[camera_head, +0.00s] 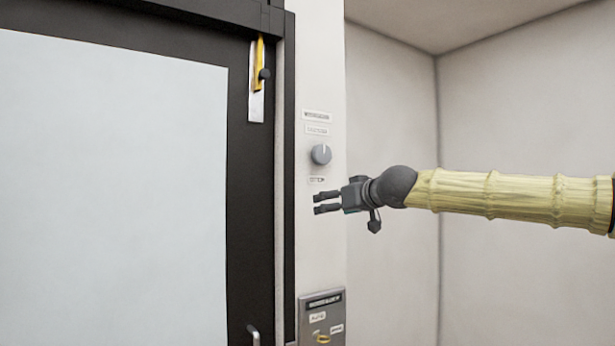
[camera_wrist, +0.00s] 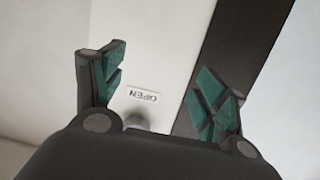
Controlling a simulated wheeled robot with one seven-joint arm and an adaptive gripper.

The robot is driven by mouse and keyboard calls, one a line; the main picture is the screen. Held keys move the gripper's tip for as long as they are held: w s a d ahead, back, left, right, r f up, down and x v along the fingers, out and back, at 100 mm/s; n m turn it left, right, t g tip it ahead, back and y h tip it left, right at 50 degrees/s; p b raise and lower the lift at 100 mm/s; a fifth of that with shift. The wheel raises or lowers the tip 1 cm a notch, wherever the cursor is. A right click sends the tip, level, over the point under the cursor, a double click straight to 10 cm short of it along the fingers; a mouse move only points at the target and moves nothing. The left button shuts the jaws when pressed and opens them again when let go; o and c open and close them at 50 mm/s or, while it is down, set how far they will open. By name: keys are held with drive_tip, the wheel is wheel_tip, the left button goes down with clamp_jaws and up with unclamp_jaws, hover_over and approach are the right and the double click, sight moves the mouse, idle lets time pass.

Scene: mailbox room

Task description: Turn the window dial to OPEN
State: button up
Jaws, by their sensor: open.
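The window dial (camera_head: 321,154) is a round grey knob on the white wall post, with labels above and below it. Its pale pointer mark faces up in the head view. My gripper (camera_head: 318,204) is open and empty, just below the dial, with its fingers pointing left. In the wrist view my gripper (camera_wrist: 168,85) has its two fingers spread, with the OPEN label (camera_wrist: 143,95) on the post between them. A grey rounded part of the dial (camera_wrist: 134,121) shows below that label, mostly hidden by my gripper's body.
A dark-framed window or door panel (camera_head: 110,190) stands left of the post. A yellow-handled latch (camera_head: 259,65) is at its top right. A grey control box (camera_head: 322,317) with a yellow ring sits low on the post. Bare walls and free room lie to the right.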

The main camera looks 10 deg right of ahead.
drive_tip(key=t+y, duration=0.1)
drive_tip(key=t, duration=0.1)
approach(325, 152)
drive_tip(key=d, duration=0.1)
drive_tip(key=shift+n+y, duration=0.3)
drive_tip(key=shift+n, duration=0.2)
drive_tip(key=x, duration=0.3)
drive_tip(key=p+x, duration=0.1)
drive_tip(key=x, duration=0.6)
drive_tip(key=shift+a+f+p, duration=0.15)
drive_tip(key=shift+a+p, duration=0.2)
drive_tip(key=shift+a, duration=0.05)
